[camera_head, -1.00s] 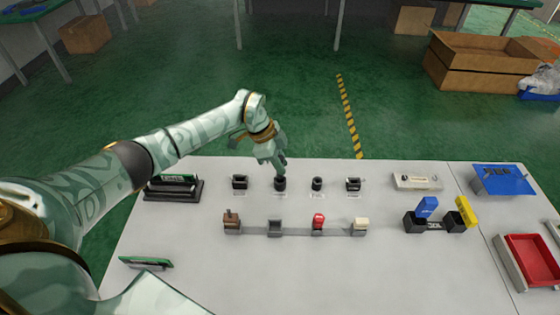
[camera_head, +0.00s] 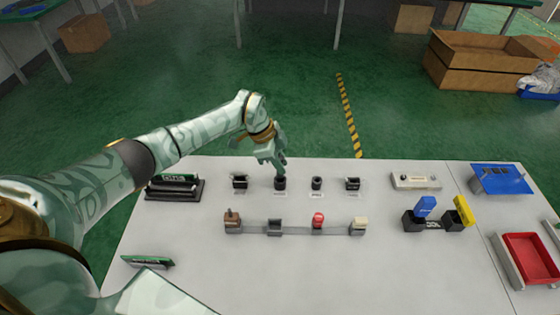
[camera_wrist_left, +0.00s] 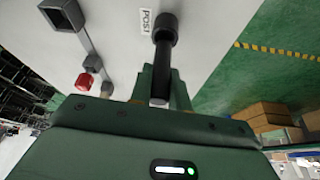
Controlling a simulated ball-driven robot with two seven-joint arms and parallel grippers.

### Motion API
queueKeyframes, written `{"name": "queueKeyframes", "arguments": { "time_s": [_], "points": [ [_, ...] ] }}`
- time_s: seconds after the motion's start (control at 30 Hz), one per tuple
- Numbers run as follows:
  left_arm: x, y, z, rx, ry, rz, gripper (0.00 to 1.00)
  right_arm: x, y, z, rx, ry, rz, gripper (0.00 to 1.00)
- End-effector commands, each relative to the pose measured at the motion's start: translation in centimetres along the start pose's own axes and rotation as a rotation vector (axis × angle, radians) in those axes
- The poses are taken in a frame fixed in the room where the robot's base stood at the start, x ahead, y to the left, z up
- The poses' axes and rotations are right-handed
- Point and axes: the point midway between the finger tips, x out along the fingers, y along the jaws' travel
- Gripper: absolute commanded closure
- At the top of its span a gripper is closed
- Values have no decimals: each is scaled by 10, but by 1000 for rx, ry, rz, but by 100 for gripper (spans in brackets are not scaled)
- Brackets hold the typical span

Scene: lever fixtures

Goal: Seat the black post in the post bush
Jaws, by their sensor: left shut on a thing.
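The black post (camera_wrist_left: 161,72) is a dark cylinder held between the fingers of my left gripper (camera_head: 281,168), which also shows in the left wrist view (camera_wrist_left: 161,95). My left gripper is shut on it above the back row of the table. The post bush (camera_head: 280,184) is a black round socket directly below the fingertips. In the left wrist view the bush (camera_wrist_left: 166,27) sits beside a POST label, and the far end of the post meets its mouth. How deep the post sits is hidden. My right gripper is not in view.
Other black sockets (camera_head: 317,183) stand close beside the bush in the back row. In front is a rail with a red-topped block (camera_head: 318,220) and other fixtures. A green board in a black holder (camera_head: 174,187) is at left. The front middle of the table is clear.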

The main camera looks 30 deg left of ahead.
Motion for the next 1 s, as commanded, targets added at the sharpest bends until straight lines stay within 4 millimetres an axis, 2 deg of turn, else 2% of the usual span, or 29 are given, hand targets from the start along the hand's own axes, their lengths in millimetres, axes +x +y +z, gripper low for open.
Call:
{"name": "queueKeyframes", "arguments": {
  "time_s": [1.0],
  "points": [
    [19,0,8,0,0,0,100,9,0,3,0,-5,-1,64]
  ]
}}
